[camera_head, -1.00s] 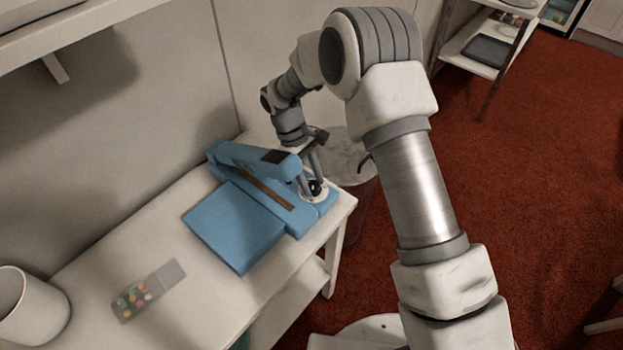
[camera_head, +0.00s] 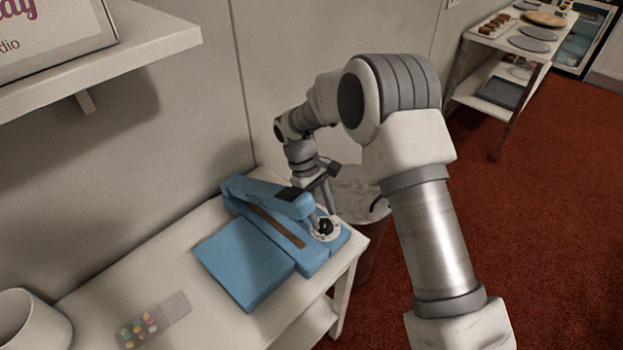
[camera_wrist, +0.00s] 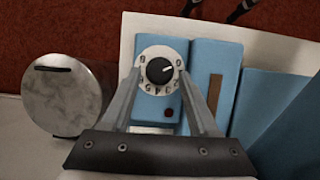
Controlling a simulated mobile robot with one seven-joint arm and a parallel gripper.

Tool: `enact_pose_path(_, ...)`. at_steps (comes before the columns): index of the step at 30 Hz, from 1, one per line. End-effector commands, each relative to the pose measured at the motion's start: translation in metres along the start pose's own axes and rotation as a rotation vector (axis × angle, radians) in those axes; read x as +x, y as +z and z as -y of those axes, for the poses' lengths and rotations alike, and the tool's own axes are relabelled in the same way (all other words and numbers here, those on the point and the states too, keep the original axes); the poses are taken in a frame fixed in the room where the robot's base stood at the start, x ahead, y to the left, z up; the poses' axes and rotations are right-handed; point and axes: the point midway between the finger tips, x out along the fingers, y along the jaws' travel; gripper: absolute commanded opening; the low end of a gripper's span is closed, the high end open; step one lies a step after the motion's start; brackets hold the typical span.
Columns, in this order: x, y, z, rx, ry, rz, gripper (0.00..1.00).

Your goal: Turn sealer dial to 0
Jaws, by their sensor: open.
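The blue sealer (camera_head: 318,262) stands on the white table, with its lever arm raised at an angle. Its dial (camera_head: 325,228), a black knob on a white numbered disc, is at the right end. In the wrist view the dial (camera_wrist: 158,70) faces the camera, and its white mark points right and slightly up, close to the numeral that looks like 0. My gripper (camera_head: 328,200) is open just above the dial. In the wrist view its fingers (camera_wrist: 162,72) lie on either side of the dial with nothing between them gripped; exact fingertip height is hard to tell.
A marble-topped bin (camera_head: 355,188) stands beyond the table's end. A white cup (camera_head: 30,325) and a pack of coloured pieces (camera_head: 150,322) are on the table at the left. A wall shelf (camera_head: 140,45) hangs above.

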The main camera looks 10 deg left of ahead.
Motion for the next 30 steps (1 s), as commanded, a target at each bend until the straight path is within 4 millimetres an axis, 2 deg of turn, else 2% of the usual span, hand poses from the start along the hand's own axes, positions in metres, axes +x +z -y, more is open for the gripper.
enact_pose_path(1, -0.013, -0.001, 0.0, 0.0, 0.003, -0.006, 0.6)
enact_pose_path(9, -0.08, -0.001, 0.0, 0.0, 0.002, -0.006, 0.6)
enact_pose_path(16, -0.129, 0.0, 0.001, -0.002, 0.001, -0.003, 0.6)
enact_pose_path(22, -0.149, 0.0, 0.0, -0.002, 0.0, 0.0, 0.6)
enact_pose_path(30, -0.153, 0.0, 0.0, -0.001, -0.001, 0.0, 0.6)
